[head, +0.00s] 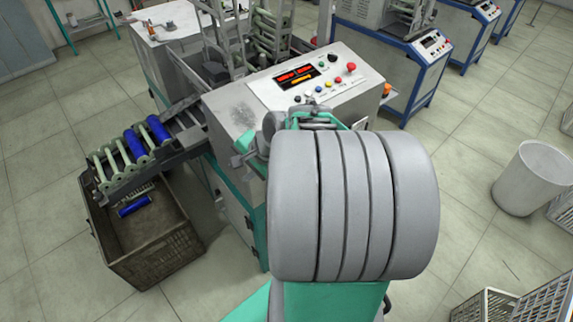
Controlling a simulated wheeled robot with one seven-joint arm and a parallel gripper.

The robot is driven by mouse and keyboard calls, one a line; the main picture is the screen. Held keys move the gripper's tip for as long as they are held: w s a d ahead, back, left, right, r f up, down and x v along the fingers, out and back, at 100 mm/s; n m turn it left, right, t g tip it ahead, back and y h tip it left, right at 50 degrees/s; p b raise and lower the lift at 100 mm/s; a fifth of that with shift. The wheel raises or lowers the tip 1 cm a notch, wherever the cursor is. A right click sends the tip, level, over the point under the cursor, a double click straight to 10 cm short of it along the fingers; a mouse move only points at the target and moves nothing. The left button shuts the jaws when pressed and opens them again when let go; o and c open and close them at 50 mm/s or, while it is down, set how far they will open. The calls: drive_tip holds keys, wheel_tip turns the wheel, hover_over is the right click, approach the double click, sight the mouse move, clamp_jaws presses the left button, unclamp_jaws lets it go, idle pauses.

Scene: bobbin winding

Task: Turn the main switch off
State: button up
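A grey winding machine (235,115) stands in the middle, with a sloping control panel (318,82). The panel has a lit red display (296,76), a black rotary knob (332,58), a red mushroom button (351,68) and several small coloured buttons. An orange knob (387,89) sits at the machine's right side. No label is readable, so I cannot tell which control is the main switch. My grey and teal arm rises in front of the panel's lower edge.
A rack of bobbins (127,160), some blue, juts out left over a brown crate (150,238) holding a blue bobbin (134,206). Another machine (400,62) stands behind right. A white bin (530,178) and crates (545,303) are at right. Open floor lies between.

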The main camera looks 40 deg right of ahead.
drive_tip(key=s+d+f+m+t+h+b, duration=0.2)
drive_tip(key=s+d+f+m+t, duration=0.15)
drive_tip(key=d+m, duration=0.65)
drive_tip(key=s+d+f+m+t+h+b, duration=0.15)
drive_tip(key=d+f+m+t, duration=0.3)
drive_tip(key=d+m, duration=0.6)
drive_tip(key=shift+m+g+y, duration=0.25)
drive_tip(key=shift+m+g, duration=0.3)
drive_tip(key=shift+g, duration=0.05)
drive_tip(key=w+f, duration=0.1)
drive_tip(key=w, duration=0.1)
drive_tip(key=w+a+f, duration=0.1)
drive_tip(key=w, duration=0.1)
drive_tip(key=w+f, duration=0.1)
drive_tip(key=w, duration=0.2)
drive_tip(key=shift+a+p, duration=0.25)
drive_tip(key=shift+p, duration=0.15)
drive_tip(key=shift+s, duration=0.1)
drive_tip(key=shift+c, duration=0.4)
clamp_jaws()
